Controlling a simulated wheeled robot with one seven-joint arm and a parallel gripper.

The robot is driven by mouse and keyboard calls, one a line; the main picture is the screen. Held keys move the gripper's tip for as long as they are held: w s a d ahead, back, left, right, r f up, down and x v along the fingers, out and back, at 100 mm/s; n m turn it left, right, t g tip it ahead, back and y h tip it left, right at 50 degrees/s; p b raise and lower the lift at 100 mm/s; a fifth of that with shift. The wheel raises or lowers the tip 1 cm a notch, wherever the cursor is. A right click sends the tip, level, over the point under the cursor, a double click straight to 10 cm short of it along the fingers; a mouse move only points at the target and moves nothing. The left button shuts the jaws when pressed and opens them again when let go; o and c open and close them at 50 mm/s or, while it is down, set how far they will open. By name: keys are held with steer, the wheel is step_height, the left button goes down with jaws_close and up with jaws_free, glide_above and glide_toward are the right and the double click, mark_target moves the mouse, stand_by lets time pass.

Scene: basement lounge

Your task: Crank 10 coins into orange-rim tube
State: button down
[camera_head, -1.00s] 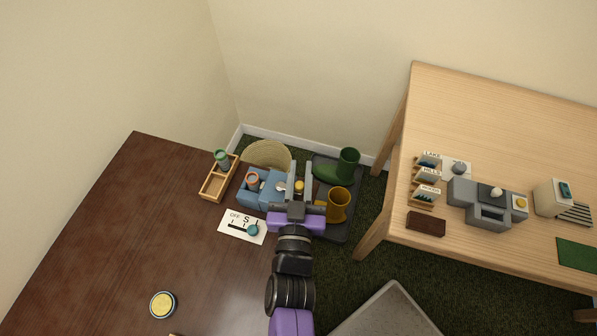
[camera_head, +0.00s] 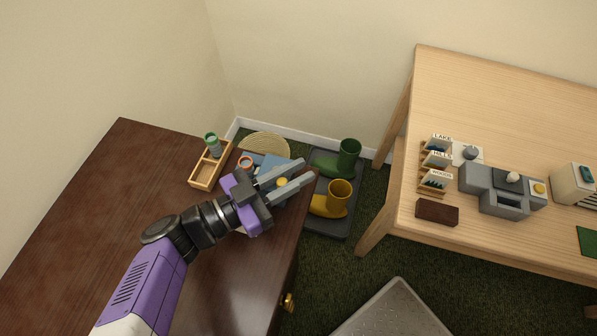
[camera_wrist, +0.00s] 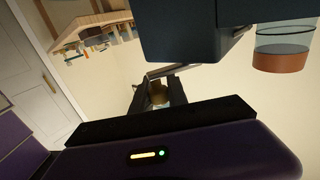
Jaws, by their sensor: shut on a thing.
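The blue coin machine (camera_head: 270,160) stands at the far edge of the dark table, partly hidden by my gripper (camera_head: 306,170). Its yellow crank knob (camera_head: 282,182) shows between my fingers. In the wrist view, my fingers are shut on the tan-yellow knob (camera_wrist: 158,95), at the end of a metal crank rod (camera_wrist: 172,70) under the machine's dark blue body (camera_wrist: 185,30). The orange-rim tube (camera_head: 246,162) stands at the machine's left side; the wrist view shows the clear tube with its orange band (camera_wrist: 283,60). Coins inside cannot be made out.
A wooden tray (camera_head: 197,182) with a green-rim tube (camera_head: 212,143) stands left of the machine. Green (camera_head: 348,157) and yellow boots (camera_head: 338,197) stand on a dark floor tray right of the table. A light wooden table (camera_head: 500,100) stands farther right.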

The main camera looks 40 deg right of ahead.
steer(key=shift+a+m+g+y+b, duration=0.35)
steer(key=shift+m+g+b, duration=0.4)
steer(key=shift+g, duration=0.45)
steer(key=shift+a+m+g+y+b, duration=0.3)
steer(key=shift+m+g+y+b, duration=0.15)
steer(key=shift+m+g, duration=0.6)
steer(key=shift+a+m+g+y+b, duration=0.35)
steer(key=shift+m+g+b, duration=0.3)
steer(key=shift+g, duration=0.7)
steer(key=c, duration=1.3)
jaws_free()
steer(key=b+v, duration=0.1)
steer(key=v, duration=0.6)
steer(key=shift+w+a+b, duration=0.2)
steer(key=shift+a+b, duration=0.15)
steer(key=shift+b, duration=0.05)
